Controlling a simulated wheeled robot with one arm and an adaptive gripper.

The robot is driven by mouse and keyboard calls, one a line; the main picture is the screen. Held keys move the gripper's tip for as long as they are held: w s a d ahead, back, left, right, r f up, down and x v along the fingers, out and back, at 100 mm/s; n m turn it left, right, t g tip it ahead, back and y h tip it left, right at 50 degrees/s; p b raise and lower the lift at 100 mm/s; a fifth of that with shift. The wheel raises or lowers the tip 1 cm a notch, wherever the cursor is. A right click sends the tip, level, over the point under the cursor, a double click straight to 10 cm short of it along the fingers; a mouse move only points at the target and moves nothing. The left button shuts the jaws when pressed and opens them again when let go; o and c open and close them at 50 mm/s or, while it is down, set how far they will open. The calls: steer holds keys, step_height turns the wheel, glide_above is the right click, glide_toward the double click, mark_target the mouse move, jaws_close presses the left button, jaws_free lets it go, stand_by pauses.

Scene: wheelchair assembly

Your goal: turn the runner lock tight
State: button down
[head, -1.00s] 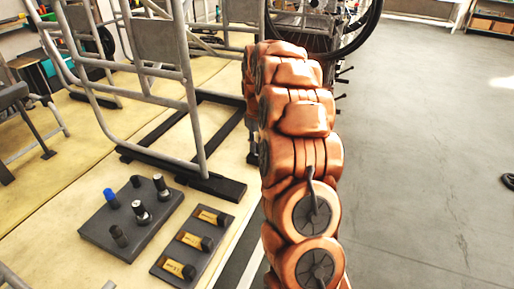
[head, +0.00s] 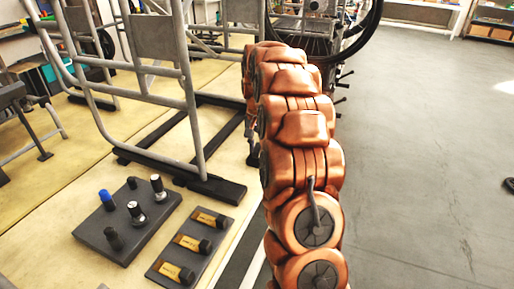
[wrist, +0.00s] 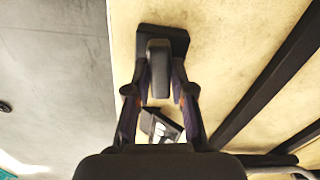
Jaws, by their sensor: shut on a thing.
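In the wrist view my gripper (wrist: 158,88) has its two dark fingers on either side of a dark grey rounded block (wrist: 158,66), which looks like the runner lock. The gripper is shut on this block. The block stands against a black end piece (wrist: 176,38) on the pale floor. The faces where the fingers meet the block are partly hidden. In the head view my copper-coloured arm hides the gripper and the lock.
A grey tubular frame (head: 190,100) stands on black runners (head: 212,188) left of my arm. A grey tray (head: 125,240) with several knobs and a holder (head: 160,268) with yellow-labelled pieces lie in front. A spoked wheel (head: 372,25) is behind. Grey floor at right is mostly clear.

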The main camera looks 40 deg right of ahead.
mark_target(257, 147)
steer(key=shift+m, duration=0.5)
steer(key=c, duration=1)
jaws_free()
steer(key=shift+r, duration=0.1)
step_height(257, 147, up, 12)
stand_by(0.6)
